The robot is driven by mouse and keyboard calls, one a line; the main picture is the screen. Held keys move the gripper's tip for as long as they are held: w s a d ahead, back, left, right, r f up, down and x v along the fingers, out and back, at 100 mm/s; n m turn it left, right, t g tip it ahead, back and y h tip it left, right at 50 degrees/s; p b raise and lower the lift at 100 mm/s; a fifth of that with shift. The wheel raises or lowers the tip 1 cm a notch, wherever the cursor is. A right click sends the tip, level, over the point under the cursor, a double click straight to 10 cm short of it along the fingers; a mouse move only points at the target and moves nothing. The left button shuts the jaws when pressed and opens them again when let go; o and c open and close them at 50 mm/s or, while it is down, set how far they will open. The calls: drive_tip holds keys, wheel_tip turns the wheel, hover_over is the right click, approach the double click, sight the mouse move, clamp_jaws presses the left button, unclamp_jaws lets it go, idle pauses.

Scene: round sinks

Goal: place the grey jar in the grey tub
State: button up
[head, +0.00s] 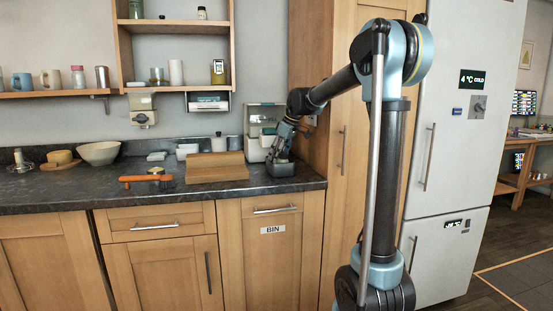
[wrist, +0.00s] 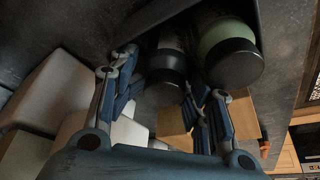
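The grey tub (head: 281,170) stands on the dark counter near its right end. It also shows in the wrist view as a dark-walled container (wrist: 262,20) at the top. My gripper (head: 273,156) is low at the tub in the head view. In the wrist view, a grey jar with a dark lid (wrist: 167,75) lies between the fingers of my gripper (wrist: 163,90), at the tub. The fingers are close to its sides; whether they press on it is unclear. A pale green jar with a dark lid (wrist: 232,60) is beside it, at the tub.
A tall wooden cabinet (head: 345,150) bounds the counter on the right. Some counter in front of the bowl (head: 99,153) is clear.

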drive_tip(key=v, duration=1.2)
drive_tip(key=shift+r, duration=0.3)
